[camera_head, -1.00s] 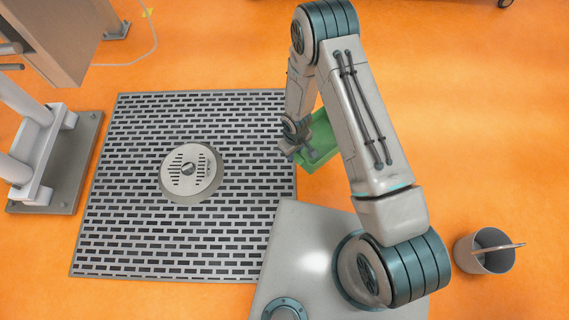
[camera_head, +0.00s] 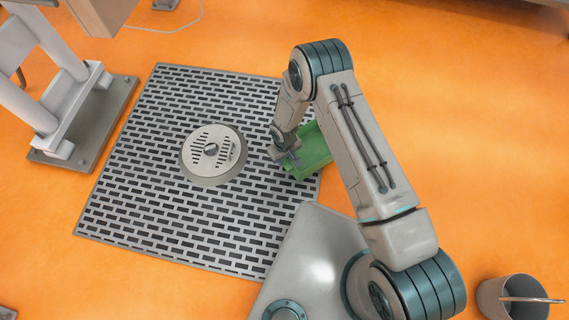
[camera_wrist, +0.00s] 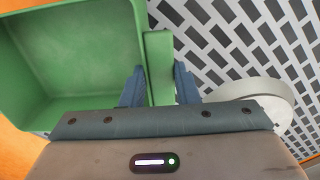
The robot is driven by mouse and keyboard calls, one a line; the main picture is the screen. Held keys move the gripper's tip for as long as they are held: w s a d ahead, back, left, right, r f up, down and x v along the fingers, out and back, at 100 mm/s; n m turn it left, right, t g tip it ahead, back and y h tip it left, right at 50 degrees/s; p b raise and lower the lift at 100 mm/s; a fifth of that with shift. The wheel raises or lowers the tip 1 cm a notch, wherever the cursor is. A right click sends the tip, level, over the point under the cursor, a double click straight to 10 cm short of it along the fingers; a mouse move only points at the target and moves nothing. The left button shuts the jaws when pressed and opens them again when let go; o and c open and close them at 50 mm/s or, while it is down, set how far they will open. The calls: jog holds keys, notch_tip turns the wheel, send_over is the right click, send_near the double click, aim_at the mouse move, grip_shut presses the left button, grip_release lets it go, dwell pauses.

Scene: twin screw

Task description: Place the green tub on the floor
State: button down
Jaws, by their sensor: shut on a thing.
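The green tub (camera_head: 314,150) is in the head view at the right edge of the perforated grey floor plate, partly hidden behind my arm. My gripper (camera_head: 287,158) is at the tub's left side. In the wrist view the tub (camera_wrist: 75,55) fills the upper left, open and empty where visible. The orange floor (camera_head: 440,120) lies beyond the plate. I cannot tell how high the tub is held.
The perforated plate (camera_head: 130,190) bears a round metal drain cover (camera_head: 212,153). A white metal stand (camera_head: 65,110) is at the upper left.

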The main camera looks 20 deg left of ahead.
jog(key=shift+f+b, duration=0.95)
jog(key=shift+f, duration=1)
jog(key=shift+f+b, duration=0.35)
jog(key=c, duration=1.1)
grip_release()
jog(key=shift+r, duration=0.15)
notch_tip(320, 180, up, 12)
jog(key=p, duration=0.5)
jog(key=shift+r, duration=0.2)
